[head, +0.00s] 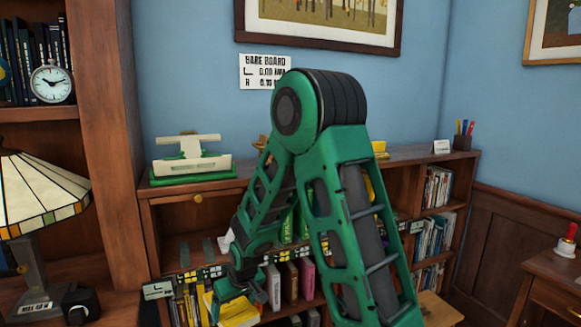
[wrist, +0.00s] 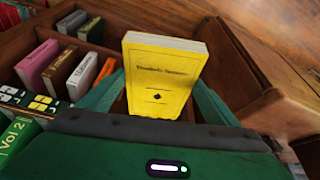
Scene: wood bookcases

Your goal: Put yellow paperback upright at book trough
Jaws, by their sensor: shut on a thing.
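The yellow paperback (wrist: 158,80) stands between the two green fingers of my gripper (wrist: 155,100) in the wrist view, its front cover with dark print facing the camera. My gripper is shut on it. In the head view my gripper (head: 225,298) is low, in front of the bookcase, with the yellow paperback (head: 238,314) partly hidden at the bottom edge. I cannot tell for sure which thing is the book trough; a light wooden piece (head: 440,312) shows at the lower right of the head view, cut off by the frame.
The low bookcase (head: 190,222) holds several books in its shelves. A green-and-cream typewriter-like machine (head: 190,165) stands on top. A stained-glass lamp (head: 40,195) is at the left, a side table (head: 553,262) at the right. In the wrist view, wooden floor (wrist: 285,20) lies beyond.

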